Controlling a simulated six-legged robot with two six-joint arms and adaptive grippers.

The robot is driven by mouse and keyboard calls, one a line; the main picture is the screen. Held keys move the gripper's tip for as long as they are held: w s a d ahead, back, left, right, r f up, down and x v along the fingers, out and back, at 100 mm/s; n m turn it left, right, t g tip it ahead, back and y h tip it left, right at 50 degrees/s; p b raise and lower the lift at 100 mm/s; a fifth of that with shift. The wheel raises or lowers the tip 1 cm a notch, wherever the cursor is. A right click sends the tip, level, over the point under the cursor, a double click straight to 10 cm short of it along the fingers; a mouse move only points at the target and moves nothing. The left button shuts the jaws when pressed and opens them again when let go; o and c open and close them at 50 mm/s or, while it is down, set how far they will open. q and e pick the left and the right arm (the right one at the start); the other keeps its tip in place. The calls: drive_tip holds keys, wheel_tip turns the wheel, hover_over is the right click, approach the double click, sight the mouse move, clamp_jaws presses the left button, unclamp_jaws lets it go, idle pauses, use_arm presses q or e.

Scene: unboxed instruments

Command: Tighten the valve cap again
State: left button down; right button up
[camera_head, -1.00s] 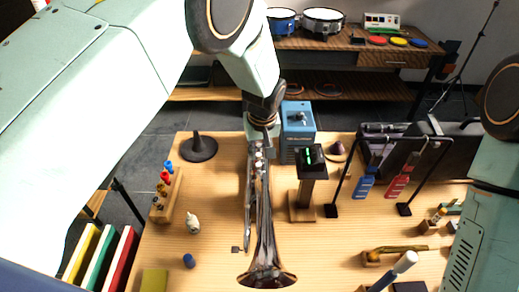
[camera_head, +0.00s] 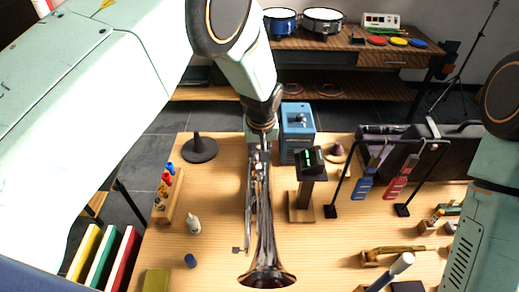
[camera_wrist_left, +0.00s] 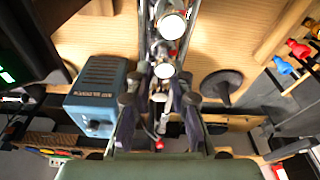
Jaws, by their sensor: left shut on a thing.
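The trumpet (camera_head: 264,225) stands out along the wooden bench with its bell toward the front edge. In the left wrist view, two of its round bright valve caps (camera_wrist_left: 172,26) (camera_wrist_left: 165,70) show in a row. My left gripper (camera_head: 261,143) is at the far end of the valve group. In the left wrist view its dark fingers (camera_wrist_left: 159,98) are closed in around the nearest valve cap (camera_wrist_left: 158,97), which is mostly hidden between them. I cannot tell how tightly the cap sits. My right arm shows at the right edge; its gripper is out of view.
A blue box (camera_head: 298,124) stands close right of my left gripper. A small green-lit display (camera_head: 309,160) on a wooden post is near the trumpet.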

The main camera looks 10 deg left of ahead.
use_arm(q)
drive_tip(key=shift+w+r+m+h+p, duration=0.1)
drive_tip(key=shift+m+h+p, duration=0.4)
drive_tip(key=shift+m+p, duration=1.8)
drive_tip(key=c, duration=1.5)
unclamp_jaws()
drive_tip(key=shift+o, duration=0.4)
drive_tip(key=shift+d, duration=0.15)
drive_tip(key=shift+a, duration=0.2)
